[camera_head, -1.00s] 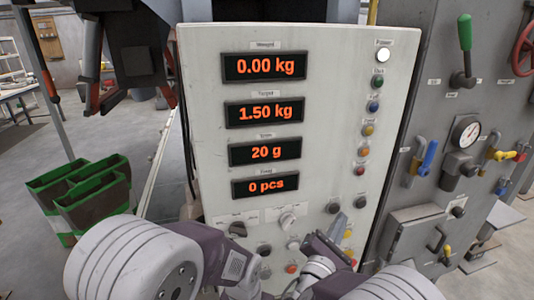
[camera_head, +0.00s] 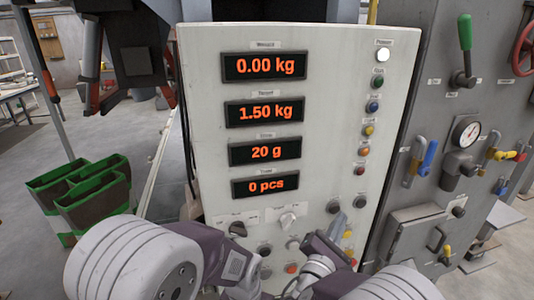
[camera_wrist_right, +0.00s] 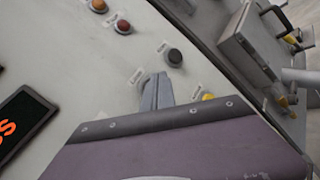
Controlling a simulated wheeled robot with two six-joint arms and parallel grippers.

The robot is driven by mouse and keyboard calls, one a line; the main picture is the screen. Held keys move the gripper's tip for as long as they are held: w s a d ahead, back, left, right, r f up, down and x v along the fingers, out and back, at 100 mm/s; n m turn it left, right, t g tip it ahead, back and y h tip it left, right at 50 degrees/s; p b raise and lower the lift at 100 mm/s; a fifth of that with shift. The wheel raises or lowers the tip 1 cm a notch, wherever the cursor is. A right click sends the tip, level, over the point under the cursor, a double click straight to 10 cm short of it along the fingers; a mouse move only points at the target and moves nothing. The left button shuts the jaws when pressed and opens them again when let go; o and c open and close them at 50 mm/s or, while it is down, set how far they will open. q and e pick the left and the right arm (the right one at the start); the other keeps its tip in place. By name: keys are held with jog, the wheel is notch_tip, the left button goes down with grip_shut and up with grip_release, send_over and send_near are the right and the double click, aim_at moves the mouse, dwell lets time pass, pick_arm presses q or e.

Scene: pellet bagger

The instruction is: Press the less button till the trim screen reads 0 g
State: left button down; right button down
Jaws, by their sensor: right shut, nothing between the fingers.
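The trim screen appears to be the third display (camera_head: 264,152), which reads 20 g; its small label is too blurred to read for sure. My right gripper (camera_head: 337,224) is shut and empty, close to the lower part of the panel. Its fingertips are just below a dark button (camera_head: 333,207), and I cannot tell whether they touch it. I cannot read which button is the less button. My left gripper's fingers are not visible.
A selector knob (camera_head: 287,221) and several buttons crowd the lower panel. A grey cabinet with valves (camera_head: 455,165) stands right. Green-edged bags (camera_head: 92,203) stand left.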

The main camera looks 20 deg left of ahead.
jog(key=shift+w+a, duration=0.2)
jog(key=shift+w, duration=0.15)
jog(key=shift+w+a, duration=0.2)
dwell(0.5)
jog(key=shift+b, duration=0.3)
jog(key=shift+s+d, duration=0.45)
jog(key=shift+s, duration=0.15)
jog(key=s+d, duration=0.1)
jog(key=s+d+b, duration=0.1)
jog(key=s, duration=0.1)
jog(key=s+d+b, duration=0.1)
jog(key=shift+s+d, duration=0.25)
jog(key=shift+s, duration=0.15)
